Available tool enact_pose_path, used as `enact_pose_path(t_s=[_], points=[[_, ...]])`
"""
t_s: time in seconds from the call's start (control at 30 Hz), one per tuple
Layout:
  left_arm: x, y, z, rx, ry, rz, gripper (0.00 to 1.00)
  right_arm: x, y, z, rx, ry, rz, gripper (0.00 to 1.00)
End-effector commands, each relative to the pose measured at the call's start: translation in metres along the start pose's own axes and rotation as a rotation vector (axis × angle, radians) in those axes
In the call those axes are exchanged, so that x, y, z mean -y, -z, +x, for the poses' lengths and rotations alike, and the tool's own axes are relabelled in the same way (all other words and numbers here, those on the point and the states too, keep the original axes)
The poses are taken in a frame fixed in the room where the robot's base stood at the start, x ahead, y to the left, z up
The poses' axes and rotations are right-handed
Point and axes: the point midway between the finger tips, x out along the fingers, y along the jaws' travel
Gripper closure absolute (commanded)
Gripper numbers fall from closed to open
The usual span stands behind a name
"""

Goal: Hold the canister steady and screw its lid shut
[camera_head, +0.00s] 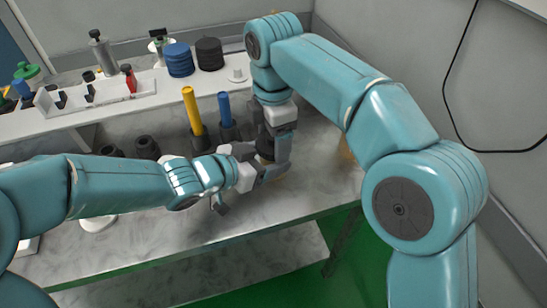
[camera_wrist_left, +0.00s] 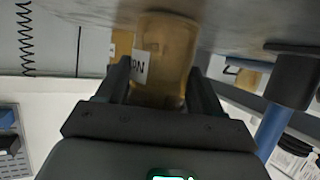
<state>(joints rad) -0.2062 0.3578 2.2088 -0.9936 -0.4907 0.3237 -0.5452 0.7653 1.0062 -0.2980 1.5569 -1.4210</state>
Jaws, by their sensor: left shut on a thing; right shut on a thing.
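The amber canister (camera_wrist_left: 165,55) stands between the two fingers of my left gripper (camera_wrist_left: 160,88), which is shut on it; the wrist picture is upside down, with the counter at the top. A white label shows on it. In the head view my left gripper (camera_head: 268,172) reaches in from the left at the canister, which is mostly hidden by the grippers. My right gripper (camera_head: 274,143) comes down from above and is shut on the dark lid (camera_head: 265,157) at the canister's top. Whether the lid's thread is seated cannot be seen.
Behind the grippers stand a yellow-handled tool (camera_head: 190,105) and a blue-handled tool (camera_head: 224,106) in dark holders. An amber object (camera_head: 346,148) is partly hidden behind my right arm. The shelf carries a white tray (camera_head: 110,100), blue discs (camera_head: 179,60) and black discs (camera_head: 209,54). The front counter (camera_head: 190,240) is clear.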

Motion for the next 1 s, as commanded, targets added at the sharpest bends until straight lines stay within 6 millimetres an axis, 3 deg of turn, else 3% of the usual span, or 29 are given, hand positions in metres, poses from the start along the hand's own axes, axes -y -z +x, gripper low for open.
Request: enact_pose_path(t_s=[0.23,0.27,0.3,0.57,0.8,1.0], points=[[0.001,-0.001,0.0,0.002,0.001,-0.002,1.0,0.001,0.0,0.0,0.0,0.002,0.006,0.59],[0.001,-0.001,0.0,0.002,0.001,-0.002,1.0,0.001,0.0,0.0,0.0,0.002,0.006,0.13],[0.001,-0.001,0.0,0.002,0.001,-0.002,1.0,0.0,0.0,0.0,0.0,0.002,0.006,0.0],[0.0,-0.001,0.0,0.002,0.001,-0.002,1.0,0.0,0.0,-0.003,0.0,0.0,0.005,0.0],[0.0,-0.001,0.0,0.002,0.001,-0.001,1.0,-0.001,0.0,-0.034,0.0,-0.002,0.006,0.0],[0.0,-0.001,0.0,0.002,0.001,-0.001,1.0,0.0,0.0,-0.045,0.0,0.001,0.004,0.0]])
